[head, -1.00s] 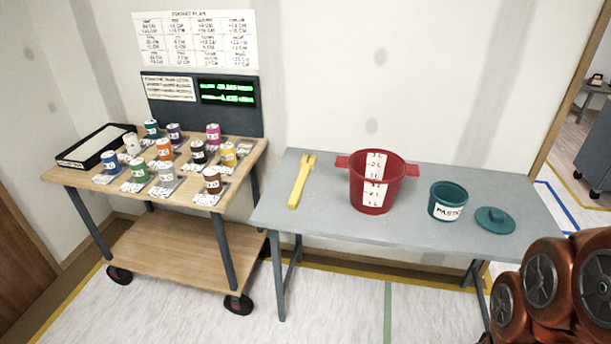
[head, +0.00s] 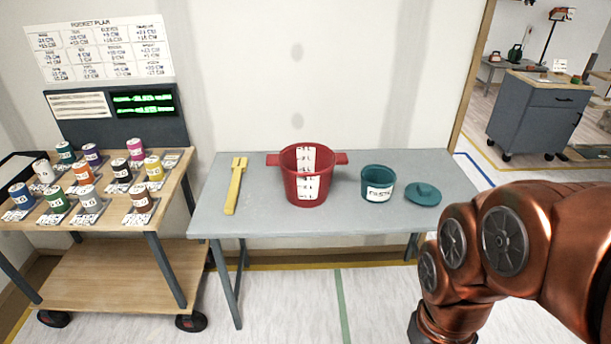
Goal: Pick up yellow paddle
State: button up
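The yellow paddle (head: 235,187) lies flat on the left part of the grey table (head: 335,222), with its wider forked end towards the wall. It lies left of the red bucket and apart from it. My copper-coloured arm shows at the lower right, in front of the table's right end and well away from the paddle. My gripper is out of the picture, so its state does not show.
A red bucket (head: 303,188) with side handles stands mid-table. Right of it are a teal paste pot (head: 378,184) and a teal lid (head: 423,194). A wooden cart (head: 110,273) with several paint cans stands left. Floor in front of the table is open.

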aim_at(239, 164)
jog(key=u, duration=0.3)
jog(key=k, duration=0.4)
jog(key=u, duration=1)
jog(key=k, duration=0.95)
jog(key=u, duration=1.1)
jog(key=i, duration=3)
jog(key=z, duration=0.95)
jog(key=i, duration=0.95)
jog(key=z, duration=1.55)
jog(key=i, duration=0.55)
jog(key=z, duration=0.35)
